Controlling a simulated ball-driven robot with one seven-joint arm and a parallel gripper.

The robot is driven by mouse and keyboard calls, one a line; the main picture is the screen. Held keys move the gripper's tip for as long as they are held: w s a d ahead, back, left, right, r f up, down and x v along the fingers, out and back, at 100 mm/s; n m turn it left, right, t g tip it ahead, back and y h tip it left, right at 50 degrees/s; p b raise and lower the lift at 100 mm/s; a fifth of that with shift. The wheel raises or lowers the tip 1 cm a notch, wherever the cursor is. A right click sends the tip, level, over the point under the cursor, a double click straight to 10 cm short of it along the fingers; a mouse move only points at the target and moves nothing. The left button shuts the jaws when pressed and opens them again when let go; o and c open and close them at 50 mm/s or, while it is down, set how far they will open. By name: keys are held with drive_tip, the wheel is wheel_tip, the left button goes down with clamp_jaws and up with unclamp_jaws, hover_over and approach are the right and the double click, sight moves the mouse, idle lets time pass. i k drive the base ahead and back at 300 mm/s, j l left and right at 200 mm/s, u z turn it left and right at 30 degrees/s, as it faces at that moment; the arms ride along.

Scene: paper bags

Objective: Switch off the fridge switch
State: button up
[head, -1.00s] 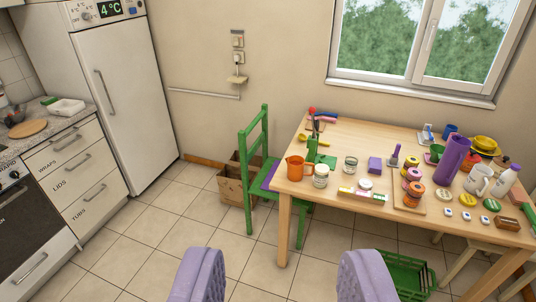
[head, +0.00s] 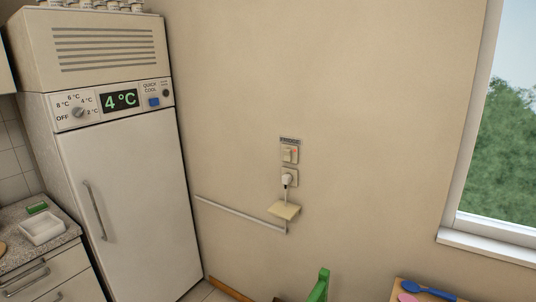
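The fridge switch (head: 289,155) is a small cream wall switch under a grey label (head: 290,142) that reads FRIDGE. It is on the beige wall to the right of the fridge. A socket (head: 289,176) with a white plug (head: 287,181) in it sits just below the switch. The fridge (head: 135,200) is white and closed, and its display (head: 121,101) reads 4 °C in green. The switch is too small to tell its rocker position surely. My gripper is not in the head view now.
A green chair top (head: 319,285) and a table corner (head: 408,285) show at the bottom. The window (head: 505,160) is at right. The wall around the switch is clear.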

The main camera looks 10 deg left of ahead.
sight(287, 156)
drive_tip(key=i+l+u, duration=0.15)
drive_tip(key=i, duration=0.25)
drive_tip(key=i+j, duration=0.1)
drive_tip(key=j, duration=1)
drive_tip(key=i+j+z, duration=0.2)
drive_tip(key=i+j, duration=0.7)
drive_tip(key=i+l, duration=0.2)
drive_tip(key=i, duration=0.15)
drive_tip(key=i+l, duration=0.15)
drive_tip(key=i, duration=0.25)
